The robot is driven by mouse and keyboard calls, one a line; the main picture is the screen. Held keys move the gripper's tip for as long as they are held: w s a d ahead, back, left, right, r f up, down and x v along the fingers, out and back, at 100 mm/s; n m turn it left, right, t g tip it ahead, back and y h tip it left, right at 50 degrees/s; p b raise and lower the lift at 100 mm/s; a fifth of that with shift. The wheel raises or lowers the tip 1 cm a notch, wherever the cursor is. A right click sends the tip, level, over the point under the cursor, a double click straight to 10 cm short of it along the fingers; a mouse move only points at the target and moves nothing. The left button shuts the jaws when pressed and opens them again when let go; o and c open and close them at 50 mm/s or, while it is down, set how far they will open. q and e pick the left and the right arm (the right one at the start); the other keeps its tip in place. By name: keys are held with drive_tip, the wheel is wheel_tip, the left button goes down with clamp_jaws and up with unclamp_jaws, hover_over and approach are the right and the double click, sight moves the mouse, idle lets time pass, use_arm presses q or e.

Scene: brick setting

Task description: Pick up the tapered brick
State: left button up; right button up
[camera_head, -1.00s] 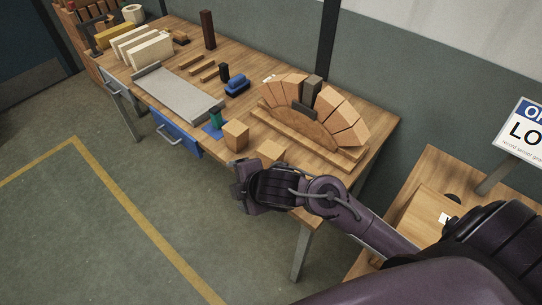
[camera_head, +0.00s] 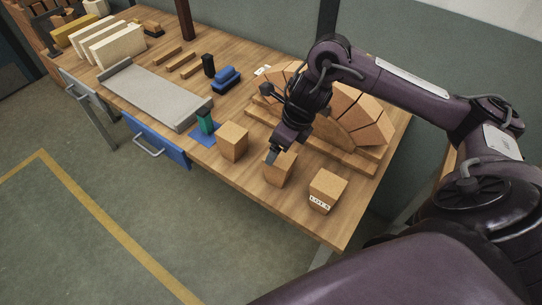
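Three tan blocks stand along the front of the wooden table: a left block (camera_head: 233,142), a middle block (camera_head: 280,169) and a right block (camera_head: 327,191) with a white label. I cannot tell which one is the tapered brick. My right gripper (camera_head: 272,156) points down at the middle block, with a fingertip at its upper left edge. I cannot tell if it touches the block or how far apart its fingers are. My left gripper is not in view.
A brick arch (camera_head: 366,118) on a wooden form stands behind, partly hidden by my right arm. A grey metal tray (camera_head: 155,96), a green and blue item (camera_head: 205,123) and a blue brush-like item (camera_head: 226,79) lie to the left. The table's front edge is close to the blocks.

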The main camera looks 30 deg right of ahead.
sight(280, 156)
drive_tip(key=f, duration=0.3)
drive_tip(key=shift+s+a+f+p, duration=0.2)
drive_tip(key=shift+s+f+p, duration=0.1)
drive_tip(key=shift+s+f, duration=0.05)
drive_tip(key=x, duration=0.2)
drive_tip(key=shift+w+f, duration=0.15)
drive_tip(key=shift+f, duration=0.55)
drive_tip(key=shift+w, duration=0.1)
drive_tip(key=c, duration=0.7)
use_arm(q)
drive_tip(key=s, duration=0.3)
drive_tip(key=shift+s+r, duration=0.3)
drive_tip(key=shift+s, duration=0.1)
use_arm(e)
drive_tip(key=c, duration=0.5)
